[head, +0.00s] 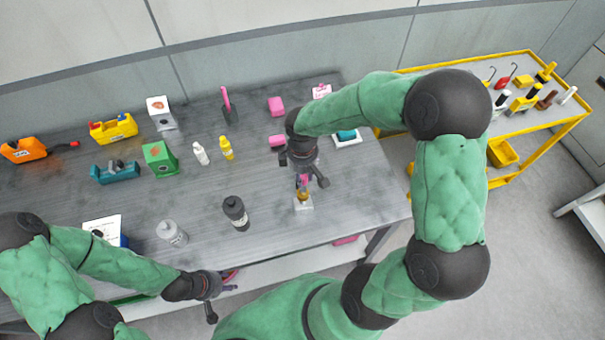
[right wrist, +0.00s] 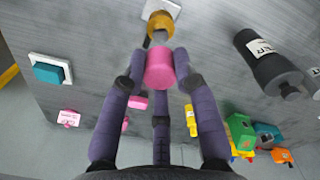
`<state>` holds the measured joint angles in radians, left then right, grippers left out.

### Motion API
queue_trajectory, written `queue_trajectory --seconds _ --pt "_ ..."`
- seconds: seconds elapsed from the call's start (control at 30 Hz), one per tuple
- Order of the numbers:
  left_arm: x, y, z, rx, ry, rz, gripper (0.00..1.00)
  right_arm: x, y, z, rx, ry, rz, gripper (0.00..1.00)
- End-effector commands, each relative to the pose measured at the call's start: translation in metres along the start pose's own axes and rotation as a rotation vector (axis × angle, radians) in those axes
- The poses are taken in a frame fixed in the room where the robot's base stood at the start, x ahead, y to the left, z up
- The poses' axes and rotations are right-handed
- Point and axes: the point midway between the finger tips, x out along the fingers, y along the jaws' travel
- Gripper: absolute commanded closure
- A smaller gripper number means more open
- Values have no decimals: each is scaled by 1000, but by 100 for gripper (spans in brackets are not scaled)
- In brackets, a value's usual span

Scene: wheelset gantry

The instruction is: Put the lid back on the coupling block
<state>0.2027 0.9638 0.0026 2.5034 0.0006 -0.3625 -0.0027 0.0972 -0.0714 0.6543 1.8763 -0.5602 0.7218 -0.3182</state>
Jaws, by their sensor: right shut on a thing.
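The coupling block (head: 303,203) looks like a pale base near the front right of the grey table, with a brass-coloured round part (head: 302,192) on it. In the right wrist view the brass part (right wrist: 160,24) is just ahead of my fingertips. My right gripper (head: 303,181) points down over the block, its fingers shut on a pink cylindrical piece (right wrist: 159,68), which appears to be the lid. I cannot tell whether the lid touches the brass part. My left gripper (head: 224,283) is low at the table's front edge, away from the block; its fingertips are unclear.
A dark bottle (head: 236,213) and a grey bottle (head: 172,233) stand left of the block. A teal block on a white plate (head: 347,139) lies behind it. Small white and yellow bottles (head: 227,148) stand further left. A yellow cart (head: 515,117) is at the right.

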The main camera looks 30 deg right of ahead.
Motion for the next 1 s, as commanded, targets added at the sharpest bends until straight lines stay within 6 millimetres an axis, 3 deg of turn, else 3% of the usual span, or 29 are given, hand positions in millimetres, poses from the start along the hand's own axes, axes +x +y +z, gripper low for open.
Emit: queue_trajectory --seconds 0.5,1.0 --pt "32 -11 -1 0 0 0 60 43 0 0 0 0 0 85" --pt "33 -12 -1 0 0 0 60 45 0 0 0 0 0 85"
